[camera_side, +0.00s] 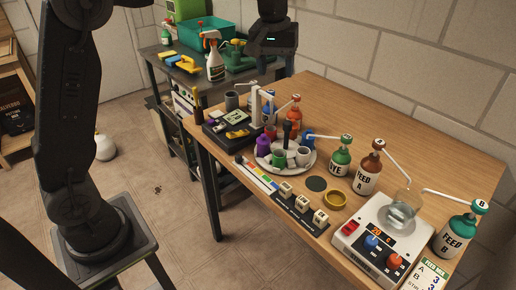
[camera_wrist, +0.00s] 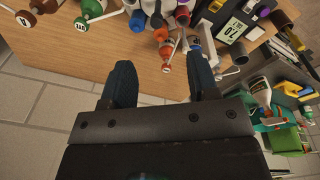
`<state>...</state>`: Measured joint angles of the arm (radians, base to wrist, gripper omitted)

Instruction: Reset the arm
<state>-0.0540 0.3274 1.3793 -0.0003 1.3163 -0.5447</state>
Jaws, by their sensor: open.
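My gripper (camera_side: 273,40) is at the top of the side view, raised above the back left of the wooden table. Its fingertips do not show clearly there. In the wrist view my gripper (camera_wrist: 163,80) has its two dark fingers spread apart with nothing between them. Beyond the fingers lies the bare table edge, and bottles and cups stand past it. My gripper touches nothing that I can see.
The wooden table (camera_side: 335,103) carries a round tray (camera_side: 264,164), a green bottle (camera_side: 341,157), a brown FEED A bottle (camera_side: 368,170), a FEED B bottle (camera_side: 455,236) and a white stirrer with a beaker (camera_side: 402,215). A spray bottle (camera_side: 214,62) stands on the side bench. The table's back right is clear.

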